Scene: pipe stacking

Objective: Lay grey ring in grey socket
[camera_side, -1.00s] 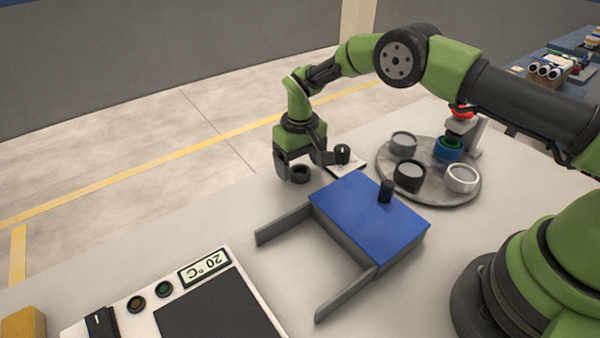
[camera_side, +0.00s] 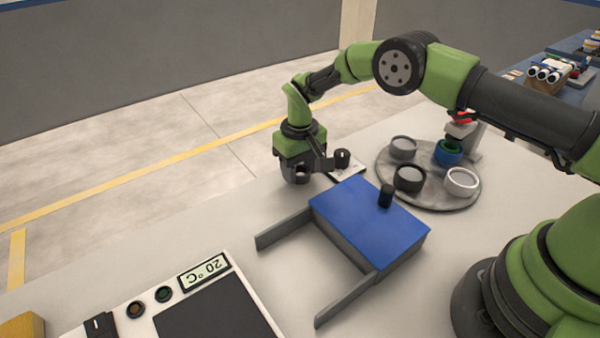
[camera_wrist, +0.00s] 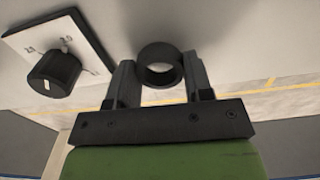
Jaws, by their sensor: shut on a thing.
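My gripper (camera_side: 303,174) is low over the pale table, left of the blue-topped box. In the wrist view its two fingers (camera_wrist: 160,72) are shut on a dark grey ring (camera_wrist: 160,50), one on each side. In the side view the ring is mostly hidden by the fingers. A round grey plate (camera_side: 436,203) at the right carries several round sockets. The grey socket (camera_side: 403,153) is at its back left and looks empty. A black socket (camera_side: 410,186) and a white socket (camera_side: 462,189) are in front.
The blue-topped box (camera_side: 365,218) with a black knob (camera_side: 386,195) and two grey rails stands in front. A white panel with a black dial (camera_side: 342,159) is close behind the gripper; it also shows in the wrist view (camera_wrist: 53,73). A device with a display (camera_side: 204,268) is at front left.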

